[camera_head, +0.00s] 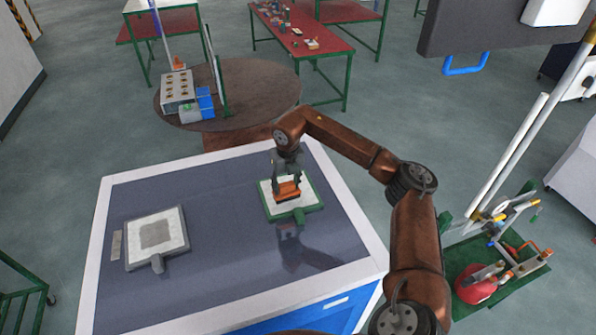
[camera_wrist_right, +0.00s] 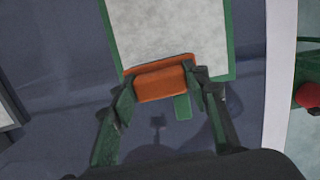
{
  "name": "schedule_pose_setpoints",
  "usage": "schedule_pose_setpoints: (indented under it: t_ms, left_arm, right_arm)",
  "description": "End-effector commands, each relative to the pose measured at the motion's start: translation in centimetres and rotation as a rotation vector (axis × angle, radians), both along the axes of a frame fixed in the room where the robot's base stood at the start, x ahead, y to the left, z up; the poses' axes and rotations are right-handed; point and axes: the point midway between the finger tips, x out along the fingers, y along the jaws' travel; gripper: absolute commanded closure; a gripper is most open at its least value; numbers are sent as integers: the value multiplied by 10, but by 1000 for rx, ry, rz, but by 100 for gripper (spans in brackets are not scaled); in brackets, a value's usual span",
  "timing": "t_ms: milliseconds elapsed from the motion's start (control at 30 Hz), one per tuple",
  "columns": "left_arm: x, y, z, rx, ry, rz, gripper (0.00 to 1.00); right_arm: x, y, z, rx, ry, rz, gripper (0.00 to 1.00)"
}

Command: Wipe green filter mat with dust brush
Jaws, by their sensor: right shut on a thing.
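The green filter mat (camera_head: 312,205), a pale pad in a green frame with a short green tab, lies on the right part of the dark table top. It also shows in the right wrist view (camera_wrist_right: 170,30). My right gripper (camera_head: 288,182) is shut on the orange dust brush (camera_head: 288,192). In the right wrist view the brush (camera_wrist_right: 160,82) sits between the fingertips of my right gripper (camera_wrist_right: 160,90), over the mat's near edge by the tab. The bristles are hidden, so I cannot tell whether they touch the mat. My left gripper is not in view.
A grey-framed filter mat (camera_head: 157,236) lies at the table's left, beside a small flat strip (camera_head: 117,245). The middle of the table (camera_head: 220,220) is clear. A round brown table (camera_head: 265,90) with parts stands behind. A green stand with a red object (camera_head: 475,283) is at right.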

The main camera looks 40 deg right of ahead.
Motion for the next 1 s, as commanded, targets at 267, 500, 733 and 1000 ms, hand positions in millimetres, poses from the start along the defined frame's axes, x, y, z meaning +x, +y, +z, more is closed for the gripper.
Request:
schedule_pose_setpoints:
  t_ms: [267,500,733,1000]
  left_arm:
    - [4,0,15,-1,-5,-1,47]
    - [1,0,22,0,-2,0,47]
    - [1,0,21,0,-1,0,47]
    - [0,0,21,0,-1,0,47]
  right_arm:
    - [-1,-3,29,-1,-3,-4,80]
    - [-2,-4,43,0,-1,-6,80]
    - [-2,-4,43,0,-1,-6,80]
    - [-2,-4,43,0,-1,-6,80]
